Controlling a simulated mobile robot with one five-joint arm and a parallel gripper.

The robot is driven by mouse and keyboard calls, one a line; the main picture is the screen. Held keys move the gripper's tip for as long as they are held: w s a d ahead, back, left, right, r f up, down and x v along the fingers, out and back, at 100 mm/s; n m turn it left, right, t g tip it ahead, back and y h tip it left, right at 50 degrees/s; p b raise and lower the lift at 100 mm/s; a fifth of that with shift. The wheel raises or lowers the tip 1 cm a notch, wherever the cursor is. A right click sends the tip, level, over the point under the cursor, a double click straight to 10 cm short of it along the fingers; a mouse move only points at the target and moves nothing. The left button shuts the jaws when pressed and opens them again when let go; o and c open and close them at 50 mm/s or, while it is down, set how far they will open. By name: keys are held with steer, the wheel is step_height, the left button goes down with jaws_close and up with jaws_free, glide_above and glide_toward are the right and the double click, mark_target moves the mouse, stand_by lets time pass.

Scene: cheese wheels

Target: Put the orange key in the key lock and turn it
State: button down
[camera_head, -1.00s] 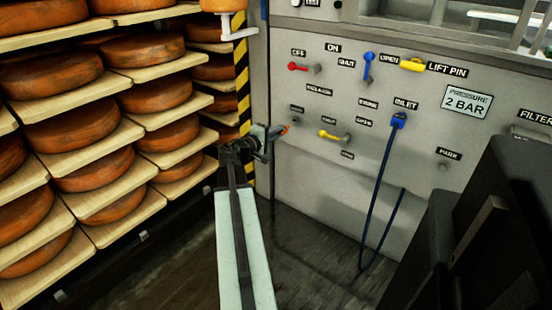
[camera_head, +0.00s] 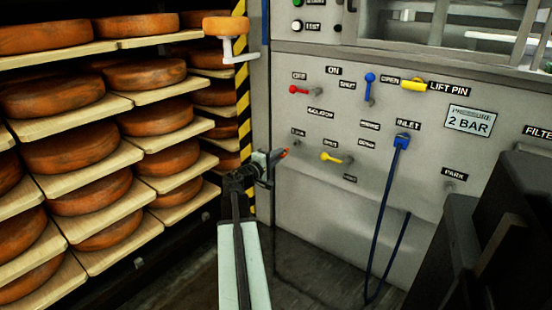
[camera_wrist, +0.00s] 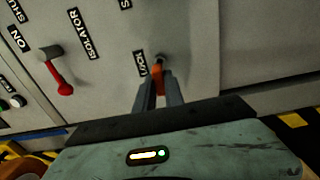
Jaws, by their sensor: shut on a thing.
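My gripper (camera_head: 276,158) is shut on the orange key (camera_head: 284,154), in front of the grey panel. In the wrist view, the orange key (camera_wrist: 157,77) shows between the two fingertips of my gripper (camera_wrist: 158,88). The key lock (camera_head: 297,143) is a small dark round fitting just up and right of the key in the head view. In the wrist view, the key lock (camera_wrist: 160,60) lies directly beyond the key, beside its label. A small gap seems to show between key and lock in the head view; I cannot tell if the tip touches it.
A red handle (camera_head: 299,90), a blue handle (camera_head: 369,87) and a yellow handle (camera_head: 333,157) stick out of the panel nearby. A blue hose (camera_head: 388,190) hangs from the inlet. Shelves of cheese wheels (camera_head: 73,150) stand at left.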

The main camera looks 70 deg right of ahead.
mark_target(288, 149)
steer(key=shift+x, duration=1.8)
steer(key=shift+x, duration=1.5)
steer(key=c, duration=1.3)
jaws_free()
steer(key=shift+c, duration=0.2)
steer(key=v, duration=0.8)
steer(key=shift+d, duration=0.1)
